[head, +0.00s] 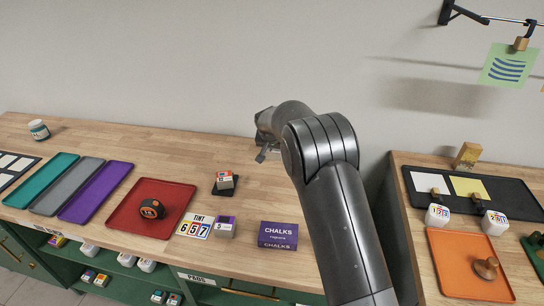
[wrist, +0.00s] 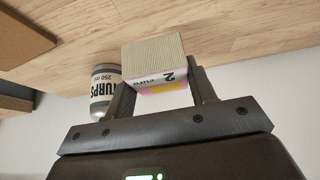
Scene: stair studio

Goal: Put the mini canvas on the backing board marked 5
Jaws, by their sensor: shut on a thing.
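My gripper (wrist: 163,80) is shut on a small printed block (wrist: 154,50). In the head view my gripper (head: 263,150) is partly hidden by my arm, and the block cannot be made out. I cannot make out a backing board marked 5. A dark square pad (head: 230,190) bears another small box (head: 225,177).
Teal, grey and purple trays and a red tray (head: 180,196) line the bench. A CHALKS box (head: 278,235) is near the front. The right bench holds an orange tray (head: 450,275).

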